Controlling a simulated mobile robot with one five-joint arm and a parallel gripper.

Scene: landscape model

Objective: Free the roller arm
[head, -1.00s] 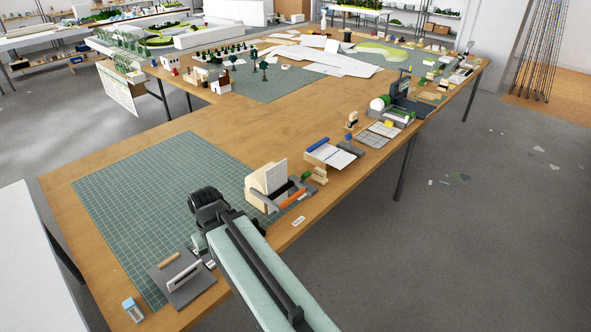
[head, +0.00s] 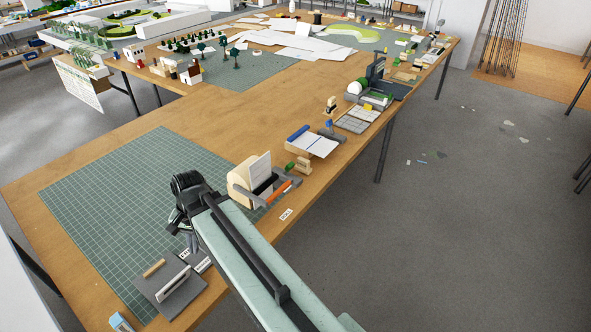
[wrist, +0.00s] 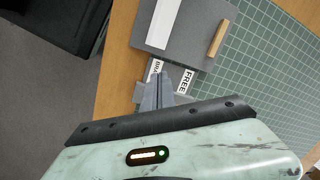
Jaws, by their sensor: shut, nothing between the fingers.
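My gripper (wrist: 160,84) is shut and empty. In the wrist view its fingertips are over a small grey base between a "FREE" label (wrist: 187,82) and a partly covered label starting "BRA" (wrist: 154,70). The fingers hide what lies directly beneath them, so I cannot tell whether they touch it. Just beyond is a dark grey plate (wrist: 200,22) with a white strip (wrist: 165,22) and a wooden bar (wrist: 216,39). In the head view, my gripper (head: 194,244) is beside this plate (head: 150,292) near the table's front edge. No part is clearly recognisable as the roller arm.
A green cutting mat (head: 100,210) lies left of my arm, mostly clear. A cream device (head: 240,186) with an orange-handled piece (head: 277,192) stands right of my gripper. A blue-and-white block (head: 120,322) is at the bottom left. The table's edge drops to grey floor.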

